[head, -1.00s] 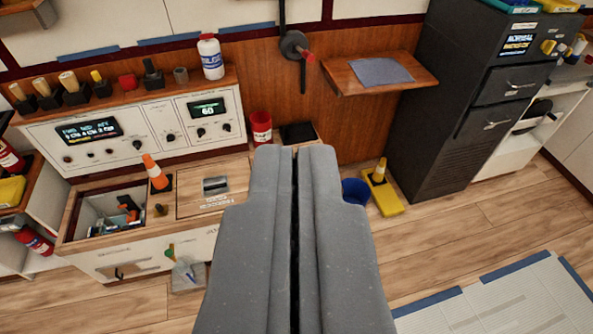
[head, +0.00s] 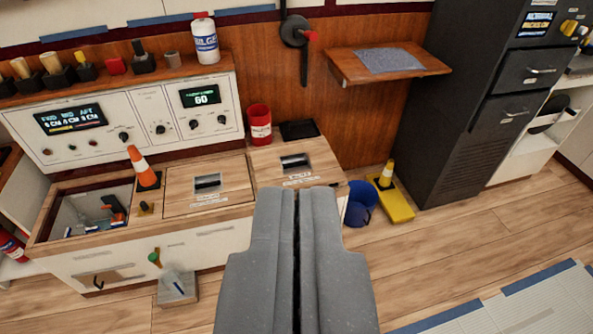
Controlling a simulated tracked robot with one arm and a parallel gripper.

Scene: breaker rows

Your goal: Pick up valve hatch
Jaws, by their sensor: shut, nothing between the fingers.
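Two wooden hatches with dark recessed grips and small labels lie on the low bench top. The left hatch (head: 180,204) lies next to the open compartment. The right hatch (head: 270,160) lies behind my gripper's tips in the picture. The labels are too small to read, so I cannot tell which is the valve hatch. My gripper (head: 297,191) is shut and empty, with its fingers together. Its tips overlap the front edge of the right hatch in the picture. I see no contact. The fingers hide part of the bench front.
An open compartment (head: 52,213) with tools is at the left. An orange cone (head: 142,168) stands beside the left hatch. A red can (head: 259,126) and a dark pad (head: 299,130) are behind the right hatch. A blue bucket (head: 362,200) and yellow stand (head: 398,205) are on the floor.

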